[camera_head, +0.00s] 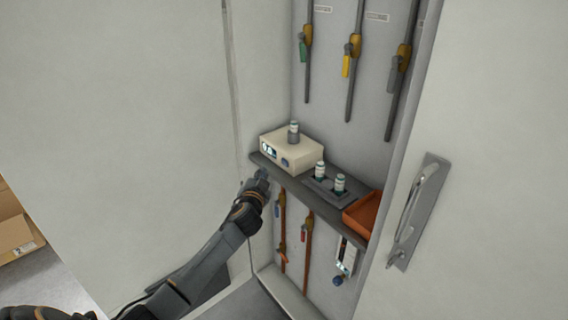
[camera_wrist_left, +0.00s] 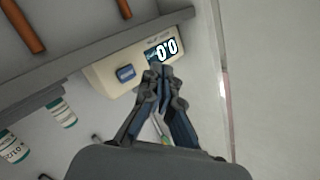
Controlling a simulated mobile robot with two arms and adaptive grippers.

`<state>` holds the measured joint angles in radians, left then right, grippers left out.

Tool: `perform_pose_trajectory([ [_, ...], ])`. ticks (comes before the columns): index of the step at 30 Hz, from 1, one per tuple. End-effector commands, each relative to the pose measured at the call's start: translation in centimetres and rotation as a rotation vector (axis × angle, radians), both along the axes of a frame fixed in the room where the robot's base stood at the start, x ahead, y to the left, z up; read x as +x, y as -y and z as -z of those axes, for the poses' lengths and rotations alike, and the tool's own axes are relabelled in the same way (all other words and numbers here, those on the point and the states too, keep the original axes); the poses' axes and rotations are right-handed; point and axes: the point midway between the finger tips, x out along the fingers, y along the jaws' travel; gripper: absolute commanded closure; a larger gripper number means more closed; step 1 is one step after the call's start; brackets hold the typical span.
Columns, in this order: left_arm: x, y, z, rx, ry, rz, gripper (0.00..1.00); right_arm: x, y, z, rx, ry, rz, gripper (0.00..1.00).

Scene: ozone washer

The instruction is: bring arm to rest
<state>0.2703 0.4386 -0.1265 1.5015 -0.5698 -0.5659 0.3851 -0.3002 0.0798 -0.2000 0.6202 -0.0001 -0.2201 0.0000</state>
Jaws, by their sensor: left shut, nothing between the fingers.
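My left arm reaches in from the lower left in the head view. Its gripper (camera_head: 262,176) is in front of the left end of the dark shelf (camera_head: 330,208), near the front of a cream box device (camera_head: 298,158). In the left wrist view my gripper (camera_wrist_left: 160,72) has its fingertips together with nothing between them. A blue button (camera_wrist_left: 126,73) sits beside the display. My right gripper is not seen.
A vial (camera_head: 293,132) stands on the device. Two vials (camera_head: 320,171) (camera_head: 340,184) stand in a dark holder, with an orange tray (camera_head: 362,214) to the right. Pipes with coloured valves (camera_head: 348,66) run above and below. A cabinet door with a handle (camera_head: 418,210) is at right. A cardboard box (camera_head: 14,232) is at far left.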

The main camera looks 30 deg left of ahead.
Motion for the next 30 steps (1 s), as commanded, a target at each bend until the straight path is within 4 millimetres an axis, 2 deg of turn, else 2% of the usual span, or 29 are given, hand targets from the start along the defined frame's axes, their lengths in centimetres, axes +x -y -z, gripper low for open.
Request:
perform_pose_trajectory([
  [12,0.0,0.0,0.1,-0.001,-0.001,0.0,1.0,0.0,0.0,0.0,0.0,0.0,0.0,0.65],
  [14,-0.1,0.1,0.5,-0.003,-0.009,0.002,1.0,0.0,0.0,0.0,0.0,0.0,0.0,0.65],
  [16,-0.4,0.3,2.2,-0.013,-0.036,0.004,1.0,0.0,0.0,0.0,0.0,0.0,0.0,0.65],
  [17,-0.6,0.4,3.3,-0.02,-0.055,0.007,1.0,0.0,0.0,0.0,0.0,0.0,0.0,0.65],
  [20,-2.0,1.1,8.9,-0.054,-0.145,0.017,1.0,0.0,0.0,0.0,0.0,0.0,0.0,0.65],
  [23,-4.7,2.2,15.9,-0.1,-0.263,0.032,1.0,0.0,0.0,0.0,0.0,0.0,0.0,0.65],
  [24,-6.0,2.7,18.7,-0.12,-0.31,0.038,1.0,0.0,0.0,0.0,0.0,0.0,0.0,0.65],
  [26,-8.1,3.5,22.7,-0.149,-0.378,0.044,1.0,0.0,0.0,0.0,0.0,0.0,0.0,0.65],
  [30,-14.3,5.7,31.4,-0.221,-0.535,0.056,1.0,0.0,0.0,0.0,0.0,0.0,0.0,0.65],
])
